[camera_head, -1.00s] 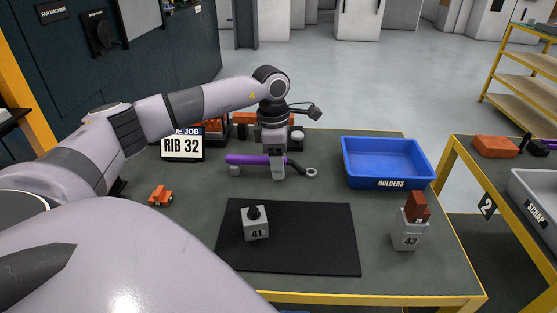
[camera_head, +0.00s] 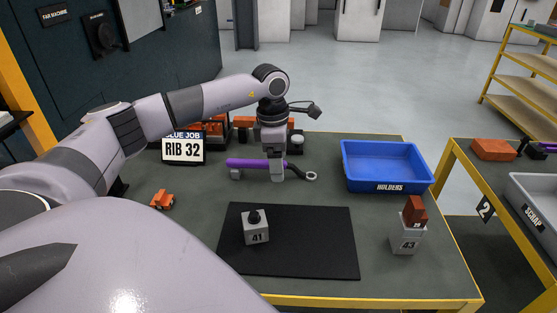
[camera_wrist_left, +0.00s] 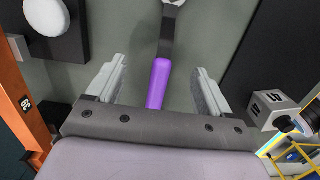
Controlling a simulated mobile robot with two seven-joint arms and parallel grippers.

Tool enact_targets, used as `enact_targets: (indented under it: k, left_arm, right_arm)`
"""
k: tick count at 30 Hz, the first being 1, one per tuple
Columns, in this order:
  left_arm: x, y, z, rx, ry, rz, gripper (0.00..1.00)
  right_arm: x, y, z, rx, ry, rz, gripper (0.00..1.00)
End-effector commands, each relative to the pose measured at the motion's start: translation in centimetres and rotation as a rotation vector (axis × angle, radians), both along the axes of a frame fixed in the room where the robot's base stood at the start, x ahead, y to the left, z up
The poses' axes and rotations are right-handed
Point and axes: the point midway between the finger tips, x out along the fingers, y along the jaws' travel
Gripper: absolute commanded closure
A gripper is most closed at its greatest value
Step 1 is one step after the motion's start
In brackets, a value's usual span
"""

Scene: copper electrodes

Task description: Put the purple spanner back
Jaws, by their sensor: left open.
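The purple spanner (camera_head: 245,163) lies near the back of the work table, its handle to the left and its grey ring end (camera_head: 311,175) to the right. A small grey block shows by the handle's left end. My left gripper (camera_head: 277,177) points down at the spanner from above. In the left wrist view the jaws (camera_wrist_left: 157,88) are open, one on each side of the purple handle (camera_wrist_left: 159,82), with gaps on both sides. The grey shaft runs away towards the top edge. My right gripper is not in view.
A black mat (camera_head: 300,255) carries grey block 41 (camera_head: 256,229). Block 43 (camera_head: 406,240), with a red-brown piece on top, stands to its right. A blue holders bin (camera_head: 388,187) is at the back right. The RIB 32 sign (camera_head: 184,150) stands left of the spanner.

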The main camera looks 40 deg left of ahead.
Motion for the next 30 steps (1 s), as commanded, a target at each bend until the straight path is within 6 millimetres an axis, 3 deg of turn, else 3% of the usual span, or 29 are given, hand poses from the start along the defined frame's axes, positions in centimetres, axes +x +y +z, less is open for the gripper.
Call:
enact_targets:
  k: [24, 30]
  left_arm:
    - [-0.2, 0.3, 4.3, 0.0, 0.0, 0.0, 0.19]
    - [-0.3, 0.3, 4.6, 0.0, 0.0, 0.0, 0.19]
  right_arm:
    - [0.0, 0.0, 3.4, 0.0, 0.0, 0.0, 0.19]
    - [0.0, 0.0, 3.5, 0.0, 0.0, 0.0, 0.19]
